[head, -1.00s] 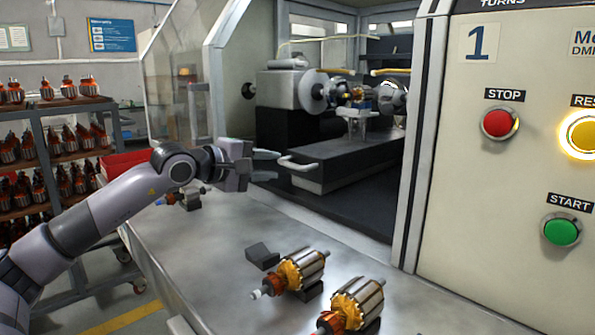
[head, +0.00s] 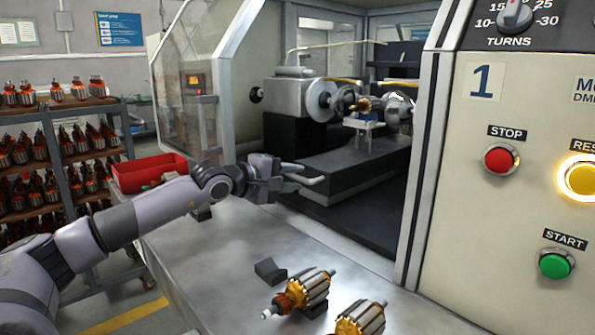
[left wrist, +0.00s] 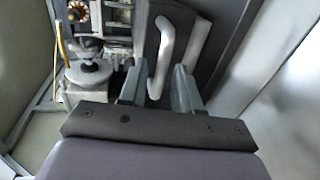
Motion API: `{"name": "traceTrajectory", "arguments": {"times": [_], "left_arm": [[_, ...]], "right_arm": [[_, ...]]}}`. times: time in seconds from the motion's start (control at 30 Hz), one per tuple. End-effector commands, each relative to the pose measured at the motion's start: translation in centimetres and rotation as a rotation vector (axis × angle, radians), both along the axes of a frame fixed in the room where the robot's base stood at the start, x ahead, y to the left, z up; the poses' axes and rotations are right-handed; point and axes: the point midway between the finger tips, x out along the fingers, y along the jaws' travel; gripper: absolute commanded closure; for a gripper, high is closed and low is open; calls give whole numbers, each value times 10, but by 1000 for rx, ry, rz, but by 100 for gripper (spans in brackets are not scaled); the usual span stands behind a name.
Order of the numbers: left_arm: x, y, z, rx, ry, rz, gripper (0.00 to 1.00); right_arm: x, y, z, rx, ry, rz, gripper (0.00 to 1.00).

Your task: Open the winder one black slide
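The black slide (head: 350,170) is a long dark block inside winder one, below the winding head, with a pale bar handle (head: 312,180) on its near left end. In the left wrist view the handle (left wrist: 167,48) stands out from the dark slide face. My left gripper (head: 284,176) is at the handle. In the left wrist view my left gripper (left wrist: 157,88) has its two fingers apart, with the handle's lower end between them. I see gaps beside the handle, and contact is not clear. My right gripper is out of view.
The winder's panel (head: 480,220) with STOP, RESET and START buttons stands at right. Two copper armatures (head: 303,289) and a dark block (head: 269,270) sit on the metal bench (head: 220,280). A red bin (head: 150,172) and a rack of armatures are at left.

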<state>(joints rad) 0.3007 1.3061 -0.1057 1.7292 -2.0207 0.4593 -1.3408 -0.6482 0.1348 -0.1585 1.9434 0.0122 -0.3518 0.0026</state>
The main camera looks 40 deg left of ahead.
Motion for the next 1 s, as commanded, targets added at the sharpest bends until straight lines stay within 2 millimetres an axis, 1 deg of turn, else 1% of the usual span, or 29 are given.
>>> {"name": "traceTrajectory", "arguments": {"times": [0.1, 0.3, 0.63, 0.67, 0.7, 0.73, 0.77, 1.0], "left_arm": [[8, -1, 0, -5, -2, 1, 67], [16, -2, -3, 0, 1, -2, 67], [18, -3, -5, 1, 2, -3, 67], [17, -3, -4, 1, 2, -3, 71], [17, -3, -4, 1, 2, -3, 84], [17, -3, -5, 1, 2, -3, 93], [17, -3, -5, 1, 2, -3, 100], [17, -3, -5, 1, 2, -3, 100]], "right_arm": [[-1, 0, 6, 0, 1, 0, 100], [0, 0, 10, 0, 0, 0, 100], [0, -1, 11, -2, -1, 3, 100], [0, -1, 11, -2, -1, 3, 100], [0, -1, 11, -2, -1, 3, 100], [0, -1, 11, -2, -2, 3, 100], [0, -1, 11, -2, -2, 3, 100], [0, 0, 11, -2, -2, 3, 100]]}}
